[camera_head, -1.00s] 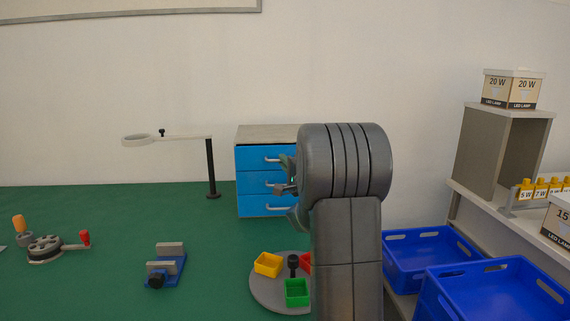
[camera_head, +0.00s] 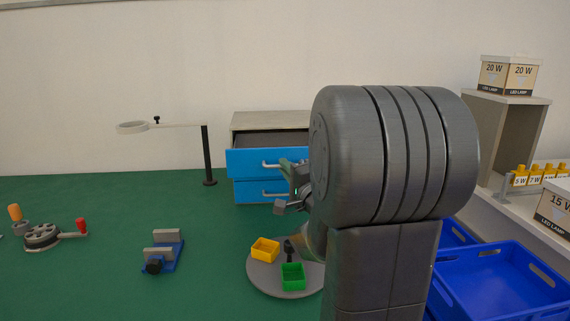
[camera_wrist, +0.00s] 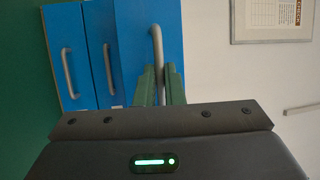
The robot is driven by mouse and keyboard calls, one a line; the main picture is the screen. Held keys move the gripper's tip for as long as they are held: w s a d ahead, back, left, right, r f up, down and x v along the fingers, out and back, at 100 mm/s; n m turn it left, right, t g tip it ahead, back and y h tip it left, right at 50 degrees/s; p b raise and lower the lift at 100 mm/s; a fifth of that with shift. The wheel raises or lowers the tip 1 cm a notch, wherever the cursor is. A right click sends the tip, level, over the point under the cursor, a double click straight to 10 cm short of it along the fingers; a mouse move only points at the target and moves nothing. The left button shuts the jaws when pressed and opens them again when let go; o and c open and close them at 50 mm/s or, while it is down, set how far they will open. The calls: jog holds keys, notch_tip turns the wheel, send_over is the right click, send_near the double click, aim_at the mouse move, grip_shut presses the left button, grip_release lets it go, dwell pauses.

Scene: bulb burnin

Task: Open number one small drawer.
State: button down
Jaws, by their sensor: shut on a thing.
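A small cabinet (camera_head: 270,118) with a grey top and blue drawers stands on the green bench against the wall. Its top drawer (camera_head: 244,163) is pulled out, with a dark gap above its front, and it hides the middle drawer in the head view. The bottom drawer (camera_head: 249,191) is closed. My gripper (camera_wrist: 158,68) is shut on the grey bar handle (camera_wrist: 157,38) of the top drawer, with one green finger on each side of it. In the head view my arm hides the right part of the cabinet. No number is readable on the drawers.
A round tray (camera_head: 263,279) with small coloured bins stands in front of the cabinet, near my arm. A magnifier stand (camera_head: 209,160), a small vise (camera_head: 165,252) and a crank device (camera_head: 42,236) are to the left. Blue crates (camera_head: 495,285) and a shelf (camera_head: 510,120) are at right.

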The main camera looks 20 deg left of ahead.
jog(key=shift+s+d, duration=0.2)
jog(key=shift+s, duration=0.2)
jog(key=c, duration=1.5)
grip_release()
jog(key=p+v, duration=0.1)
jog(key=v, duration=1.2)
jog(key=shift+s+d, duration=0.25)
jog(key=shift+d, duration=0.05)
jog(key=shift+w+a, duration=0.1)
jog(key=shift+a, duration=0.05)
jog(key=b+x, duration=0.1)
jog(key=x, duration=1.2)
jog(key=shift+w+a, duration=0.25)
jog(key=shift+w, duration=0.1)
jog(key=shift+d+r, duration=0.1)
